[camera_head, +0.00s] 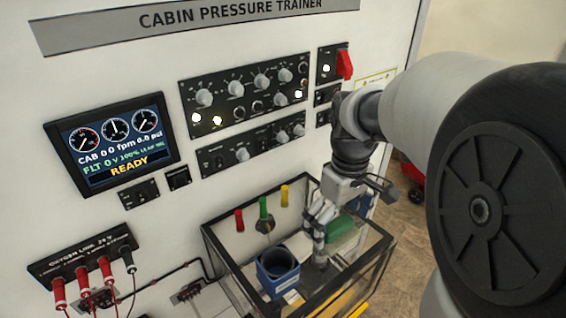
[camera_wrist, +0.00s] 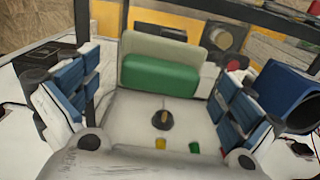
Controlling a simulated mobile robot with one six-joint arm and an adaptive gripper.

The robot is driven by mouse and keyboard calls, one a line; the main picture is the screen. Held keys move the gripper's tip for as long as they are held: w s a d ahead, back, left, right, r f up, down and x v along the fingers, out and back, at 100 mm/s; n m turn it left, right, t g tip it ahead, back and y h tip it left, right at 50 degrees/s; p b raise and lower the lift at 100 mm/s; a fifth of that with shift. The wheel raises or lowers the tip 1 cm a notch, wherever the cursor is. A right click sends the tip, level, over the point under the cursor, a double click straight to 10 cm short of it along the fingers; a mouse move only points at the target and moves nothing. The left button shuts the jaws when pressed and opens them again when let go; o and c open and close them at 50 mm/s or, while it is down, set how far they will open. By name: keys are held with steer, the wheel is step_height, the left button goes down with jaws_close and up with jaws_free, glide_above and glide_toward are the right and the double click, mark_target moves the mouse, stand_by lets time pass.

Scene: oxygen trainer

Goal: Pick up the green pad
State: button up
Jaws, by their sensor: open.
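The green pad (camera_head: 341,227) lies in the clear-walled box, on its right side. In the wrist view the green pad (camera_wrist: 160,76) is a rounded block in front of a paler grey-green panel (camera_wrist: 160,48). My gripper (camera_head: 319,240) reaches down into the box, beside the pad and partly in front of it. In the wrist view my gripper (camera_wrist: 157,84) has its two blue-padded fingers wide apart, with the pad seen between and beyond them. Nothing is held. Whether a finger touches the pad cannot be told.
A blue round-mouthed holder (camera_head: 277,268) stands left of my gripper; it also shows in the wrist view (camera_wrist: 287,95). The box's dark frame (camera_head: 222,262) surrounds the space. Red (camera_head: 239,220), green (camera_head: 263,207) and yellow (camera_head: 284,195) pegs stand at the back.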

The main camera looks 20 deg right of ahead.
steer(key=shift+f, duration=0.65)
steer(key=shift+c, duration=0.5)
steer(key=c, duration=0.7)
steer(key=shift+s, duration=0.2)
steer(key=c, duration=0.4)
steer(key=shift+f, duration=0.1)
